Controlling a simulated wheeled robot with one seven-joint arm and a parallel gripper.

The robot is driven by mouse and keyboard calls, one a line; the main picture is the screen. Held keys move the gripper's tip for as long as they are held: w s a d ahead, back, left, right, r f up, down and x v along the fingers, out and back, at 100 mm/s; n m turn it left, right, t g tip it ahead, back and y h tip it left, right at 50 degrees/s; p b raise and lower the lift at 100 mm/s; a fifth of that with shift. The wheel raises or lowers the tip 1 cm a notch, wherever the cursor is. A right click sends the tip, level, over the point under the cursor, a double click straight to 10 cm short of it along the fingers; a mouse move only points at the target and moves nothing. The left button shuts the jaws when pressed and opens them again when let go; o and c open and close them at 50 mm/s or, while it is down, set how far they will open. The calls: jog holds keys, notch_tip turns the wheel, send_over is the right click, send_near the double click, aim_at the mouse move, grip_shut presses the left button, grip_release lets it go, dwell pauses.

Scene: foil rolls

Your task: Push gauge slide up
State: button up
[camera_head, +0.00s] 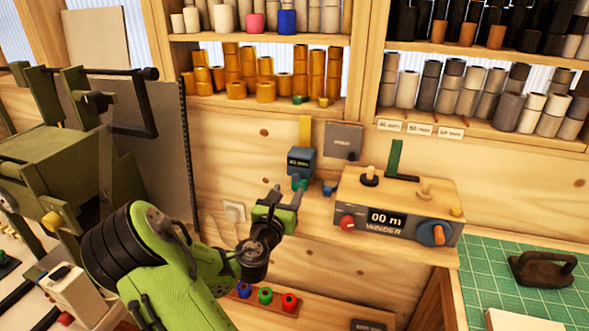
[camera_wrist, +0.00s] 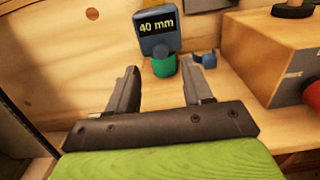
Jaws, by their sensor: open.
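The gauge slide (camera_head: 301,161) is a blue-grey block with a lit display, on a yellow upright strip (camera_head: 305,131) against the wooden back panel. In the wrist view the slide (camera_wrist: 160,35) reads 40 mm. A small green roll (camera_wrist: 164,66) sits directly below it; I cannot tell whether they touch. My gripper (camera_head: 284,199) is in front of and below the slide. In the wrist view my gripper (camera_wrist: 161,75) is open, its fingers pointing toward the gauge, with the green roll seen between them and nothing held.
The winder box (camera_head: 395,207), with knobs and a 00 mm display, stands just right of the gauge. A small blue piece (camera_head: 329,189) lies between them. Shelves of rolls hang above. Several coloured pieces sit in a wooden rack (camera_head: 269,308) below. A green cutting mat (camera_head: 487,262) is at right.

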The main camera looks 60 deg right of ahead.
aim_at(296, 178)
jog(key=d, duration=0.4)
jog(key=w+d+p, duration=0.1)
jog(key=d, duration=0.2)
jog(key=shift+d+f, duration=0.1)
jog(key=shift+w, duration=0.1)
jog(key=shift+c, duration=0.3)
grip_shut()
